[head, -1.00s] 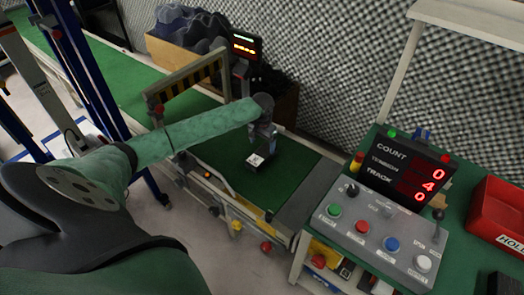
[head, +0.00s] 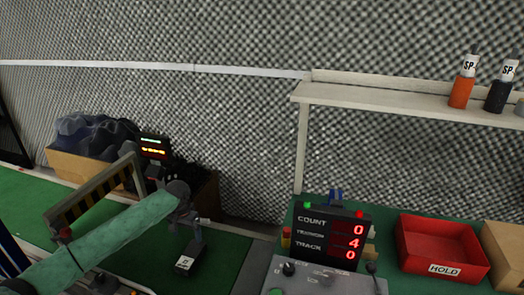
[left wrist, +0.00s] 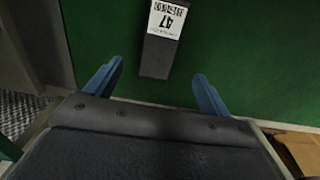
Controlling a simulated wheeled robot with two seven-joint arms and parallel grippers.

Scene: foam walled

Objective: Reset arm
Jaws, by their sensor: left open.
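My left arm comes in from the left in the head view. My left gripper (head: 191,243) points down over the green belt (head: 143,258). In the left wrist view its two blue fingers stand apart with nothing between their tips (left wrist: 157,82). A small dark block with a white label (head: 184,263) lies on the belt just below the gripper. In the left wrist view this block (left wrist: 154,58) lies just beyond the fingertips, its label marked 47. My right gripper is not in view.
A counter display (head: 327,237) reading 0, 4, 0 stands on the right bench behind a button panel (head: 318,281). A red HOLD bin (head: 440,247) sits to its right. A striped barrier (head: 95,193) crosses the belt. A shelf (head: 400,97) holds spray bottles.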

